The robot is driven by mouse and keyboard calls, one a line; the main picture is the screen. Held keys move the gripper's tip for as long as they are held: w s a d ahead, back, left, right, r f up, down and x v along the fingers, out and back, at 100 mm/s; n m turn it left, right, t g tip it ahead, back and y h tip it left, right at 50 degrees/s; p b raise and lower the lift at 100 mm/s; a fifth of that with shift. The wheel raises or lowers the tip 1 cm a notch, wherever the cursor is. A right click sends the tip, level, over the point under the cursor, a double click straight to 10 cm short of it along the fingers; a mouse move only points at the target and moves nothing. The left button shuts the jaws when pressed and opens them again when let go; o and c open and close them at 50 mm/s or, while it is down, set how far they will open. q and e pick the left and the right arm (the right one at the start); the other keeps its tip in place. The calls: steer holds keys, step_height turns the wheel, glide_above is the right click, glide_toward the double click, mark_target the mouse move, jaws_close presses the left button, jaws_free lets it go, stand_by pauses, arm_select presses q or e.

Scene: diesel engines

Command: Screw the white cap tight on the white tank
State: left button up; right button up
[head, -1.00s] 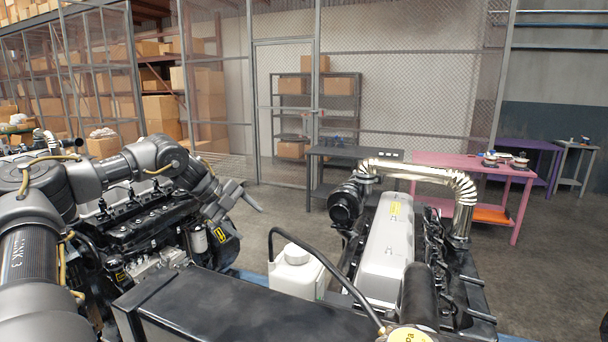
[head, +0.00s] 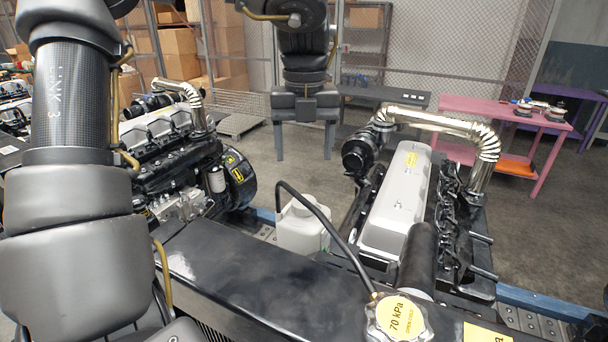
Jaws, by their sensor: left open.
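The white tank (head: 301,238) stands beside the black radiator top, near the middle of the head view. The white cap (head: 297,206) sits on top of the tank; I cannot tell how tight it is. A black hose crosses in front of the tank and partly hides the cap. My left gripper (head: 304,155) is open and empty, with its two fingers pointing down. In the picture it is above the tank and apart from the cap. My right gripper is not in view.
A grey engine (head: 398,200) with a chrome pipe (head: 455,122) stands right of the tank. The black radiator top (head: 240,268) with a silver 70 kPa cap (head: 400,318) is in front. Another engine (head: 165,150) stands at left. A pink table (head: 500,112) is at the back.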

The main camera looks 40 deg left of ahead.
arm_select(q)
step_height(320, 180, down, 5)
steer(key=shift+s+a+f, duration=0.1)
steer(key=shift+f, duration=0.05)
steer(key=shift+f+b, duration=0.6)
steer(key=shift+b, duration=0.1)
steer(key=shift+f+b, duration=1.35)
steer(key=shift+f, duration=0.3)
steer(key=c, duration=1.4)
